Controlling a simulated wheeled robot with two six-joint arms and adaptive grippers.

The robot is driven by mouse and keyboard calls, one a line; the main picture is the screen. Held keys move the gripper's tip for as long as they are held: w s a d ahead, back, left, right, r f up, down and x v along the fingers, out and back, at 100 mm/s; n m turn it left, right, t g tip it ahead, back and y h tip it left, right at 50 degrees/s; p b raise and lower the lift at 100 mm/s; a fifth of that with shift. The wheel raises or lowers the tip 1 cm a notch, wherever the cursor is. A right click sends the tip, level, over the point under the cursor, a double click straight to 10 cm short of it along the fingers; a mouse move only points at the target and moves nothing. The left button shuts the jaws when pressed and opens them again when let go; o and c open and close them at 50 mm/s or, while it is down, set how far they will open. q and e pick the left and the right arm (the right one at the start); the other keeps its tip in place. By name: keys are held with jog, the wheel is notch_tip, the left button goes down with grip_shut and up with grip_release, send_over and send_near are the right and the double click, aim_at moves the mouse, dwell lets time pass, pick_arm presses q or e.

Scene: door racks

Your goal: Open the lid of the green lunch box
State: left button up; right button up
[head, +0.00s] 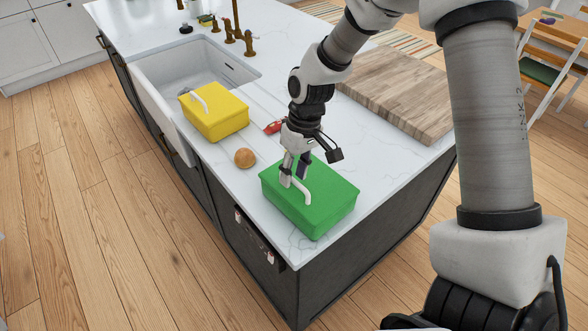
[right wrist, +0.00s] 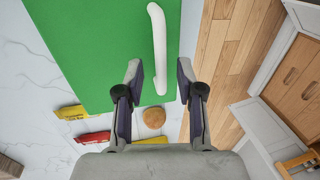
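The green lunch box (head: 327,200) sits near the front corner of the white counter, with its lid shut. It fills much of the right wrist view (right wrist: 95,45). A white bar handle (head: 303,191) rises from its lid. My right gripper (head: 295,178) points down just above the lid at the handle. In the right wrist view, the fingers (right wrist: 160,76) are apart, with the lower part of the handle (right wrist: 158,50) between them and gaps on both sides. I cannot tell any contact with the lid. My left gripper is not in view.
A yellow box (head: 218,112) with a white handle stands near the sink (head: 180,62). A round brown item (head: 245,158) and a small red item (head: 270,128) lie between the boxes. A wooden board (head: 400,95) lies behind. The counter's edge is close to the green box.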

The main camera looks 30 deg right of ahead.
jog(key=shift+s+r, duration=0.1)
jog(key=shift+s, duration=0.05)
jog(key=shift+c, duration=0.3)
jog(key=shift+s, duration=0.15)
grip_shut()
jog(key=shift+r, duration=0.15)
